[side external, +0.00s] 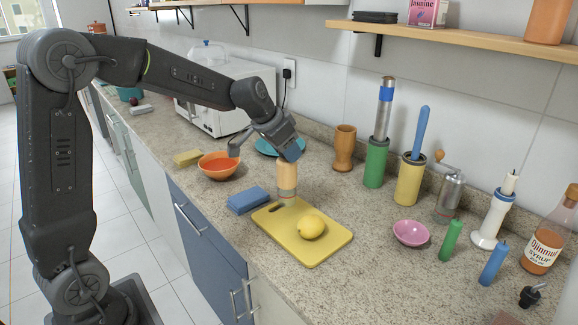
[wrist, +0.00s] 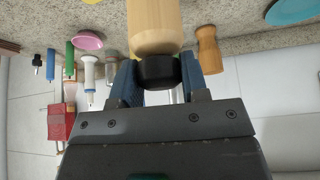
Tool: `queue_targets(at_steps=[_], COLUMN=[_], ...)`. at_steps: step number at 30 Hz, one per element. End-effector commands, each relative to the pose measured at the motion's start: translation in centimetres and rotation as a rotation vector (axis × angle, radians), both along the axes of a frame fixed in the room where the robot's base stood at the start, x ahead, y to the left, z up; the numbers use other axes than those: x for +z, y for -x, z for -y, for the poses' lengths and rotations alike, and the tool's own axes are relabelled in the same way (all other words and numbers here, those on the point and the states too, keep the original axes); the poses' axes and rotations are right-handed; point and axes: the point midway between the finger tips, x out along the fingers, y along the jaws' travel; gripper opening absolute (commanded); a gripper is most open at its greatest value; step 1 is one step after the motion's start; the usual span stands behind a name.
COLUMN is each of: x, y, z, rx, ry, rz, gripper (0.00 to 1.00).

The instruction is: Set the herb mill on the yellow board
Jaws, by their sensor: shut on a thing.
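A pink bowl (side external: 410,233) is to the right. A brown wooden vessel (side external: 345,148), green canister (side external: 375,163) and yellow canister (side external: 409,181) stand along the wall.

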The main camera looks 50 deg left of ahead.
Motion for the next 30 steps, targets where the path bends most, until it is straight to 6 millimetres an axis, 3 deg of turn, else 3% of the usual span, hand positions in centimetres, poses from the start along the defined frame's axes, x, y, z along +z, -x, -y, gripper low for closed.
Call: queue_targets(at_steps=[4, 12, 24, 25, 30], x=[-0.7, -4.1, -4.5, -4.6, -4.6], y=[-0.4, -0.3, -0.3, -0.3, -0.3], z=[0.5, 0.4, 0.4, 0.4, 0.4], rx=[0.0, 0.001, 0.0, 0.0, 0.0], ry=[0.0, 0.001, 0.0, -0.001, -0.001], rz=[0.002, 0.001, 0.003, 0.002, 0.002], gripper=[0.0, 0.0, 0.0, 0.42, 0.58])
